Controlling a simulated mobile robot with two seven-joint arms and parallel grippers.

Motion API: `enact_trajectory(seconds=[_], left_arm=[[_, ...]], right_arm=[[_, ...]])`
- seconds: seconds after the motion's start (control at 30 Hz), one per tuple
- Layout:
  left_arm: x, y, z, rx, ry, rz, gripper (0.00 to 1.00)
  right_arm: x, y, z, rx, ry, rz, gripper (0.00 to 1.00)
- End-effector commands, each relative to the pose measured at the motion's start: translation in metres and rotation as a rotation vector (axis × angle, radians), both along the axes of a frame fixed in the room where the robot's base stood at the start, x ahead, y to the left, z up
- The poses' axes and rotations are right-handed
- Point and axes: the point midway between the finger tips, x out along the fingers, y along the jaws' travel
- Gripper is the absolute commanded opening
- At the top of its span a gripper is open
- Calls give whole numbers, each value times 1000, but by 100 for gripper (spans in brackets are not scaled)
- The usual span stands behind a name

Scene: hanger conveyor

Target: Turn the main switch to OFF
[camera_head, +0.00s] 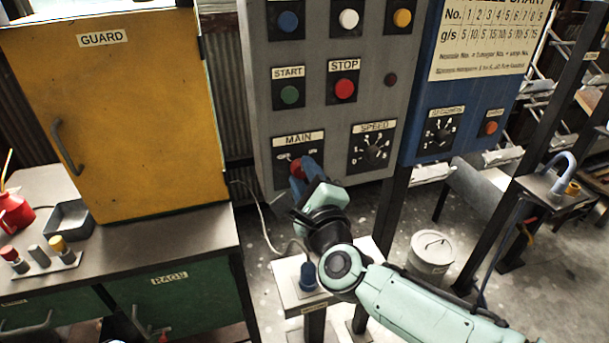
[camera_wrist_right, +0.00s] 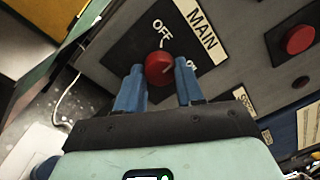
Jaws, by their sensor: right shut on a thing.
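The main switch is a red round knob (camera_head: 297,169) on a black plate under the MAIN label, low on the grey control panel. In the right wrist view the knob (camera_wrist_right: 159,67) sits between the two blue fingers, with OFF printed on one side and ON partly hidden behind a finger. A pale line on the knob is small, and I cannot tell for sure which word it points to. My right gripper (camera_wrist_right: 160,84) is shut on the knob; its fingers also show in the head view (camera_head: 307,172). My left gripper is not in view.
START (camera_head: 289,95) and STOP (camera_head: 344,88) buttons sit above the switch, and the SPEED dial (camera_head: 372,148) is to its right. A yellow GUARD box (camera_head: 120,120) stands at the left. A small pedestal (camera_head: 289,286) is below the panel, near my right arm.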

Motion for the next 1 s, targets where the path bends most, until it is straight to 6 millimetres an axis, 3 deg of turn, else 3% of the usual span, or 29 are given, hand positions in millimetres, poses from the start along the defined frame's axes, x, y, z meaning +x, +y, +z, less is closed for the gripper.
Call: enact_trajectory(seconds=[0.5, 1.0], left_arm=[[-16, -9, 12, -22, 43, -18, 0], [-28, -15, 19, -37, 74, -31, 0]], right_arm=[[0, -1, 1, -447, -144, 0, 7], [0, -1, 1, -675, -218, 1, 7]])
